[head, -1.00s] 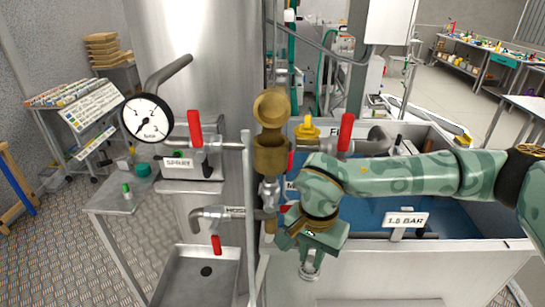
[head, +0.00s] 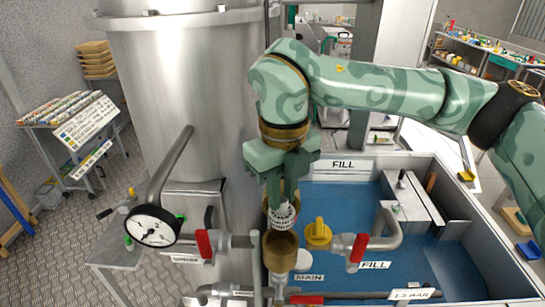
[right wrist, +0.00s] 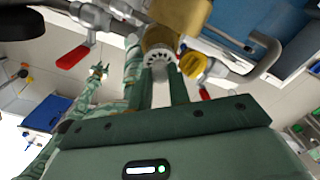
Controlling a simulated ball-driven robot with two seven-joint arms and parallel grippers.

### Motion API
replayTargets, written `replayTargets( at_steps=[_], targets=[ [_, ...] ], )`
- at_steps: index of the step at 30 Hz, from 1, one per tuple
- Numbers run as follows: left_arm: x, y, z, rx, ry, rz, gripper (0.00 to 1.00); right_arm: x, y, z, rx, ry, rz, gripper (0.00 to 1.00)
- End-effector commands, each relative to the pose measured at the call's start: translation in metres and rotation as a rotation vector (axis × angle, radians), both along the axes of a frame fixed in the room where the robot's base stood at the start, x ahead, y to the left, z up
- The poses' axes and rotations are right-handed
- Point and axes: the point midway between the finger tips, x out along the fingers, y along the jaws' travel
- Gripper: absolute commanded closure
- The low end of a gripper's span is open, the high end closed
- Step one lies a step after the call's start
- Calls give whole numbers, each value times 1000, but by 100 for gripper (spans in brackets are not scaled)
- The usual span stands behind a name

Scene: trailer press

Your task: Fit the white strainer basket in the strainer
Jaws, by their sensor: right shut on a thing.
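My right gripper (head: 283,190) is shut on the white strainer basket (head: 283,217), holding it by its top. The basket is perforated and hangs about upright over the open brass strainer (head: 281,252). Its lower end is close to the strainer's mouth; I cannot tell whether it has entered. In the right wrist view the basket (right wrist: 159,58) shows between the fingertips, beside the brass body (right wrist: 158,37). The brass part behind the basket is mostly hidden by it and the gripper. Another green patterned arm (right wrist: 85,112) shows in the right wrist view; its gripper is too small to read.
A yellow knob (head: 318,232) and the red FILL handle (head: 359,248) stand close right of the strainer. The steel tank (head: 190,90) rises behind. The blue basin (head: 350,205) lies right.

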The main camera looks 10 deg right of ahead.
Motion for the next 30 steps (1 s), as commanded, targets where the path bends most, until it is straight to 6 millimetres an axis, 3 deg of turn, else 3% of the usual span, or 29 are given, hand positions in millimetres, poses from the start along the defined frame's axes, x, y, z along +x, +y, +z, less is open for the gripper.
replayTargets(
  at_steps=[5,12,18,24,30],
  targets=[
    [0,0,2,0,1,0,60,-2,0,4,-1,0,-104,98],
    [-22,1,1,3,34,-2,60,-2,0,4,0,-1,-105,98],
    [-21,1,-4,3,32,-3,60,-1,0,4,-1,-3,-103,98],
    [-7,0,-14,0,11,-3,60,-1,0,-10,0,-1,-103,98],
    [-9,0,-31,0,13,-3,60,-1,0,-29,-1,0,-103,98]
  ],
)
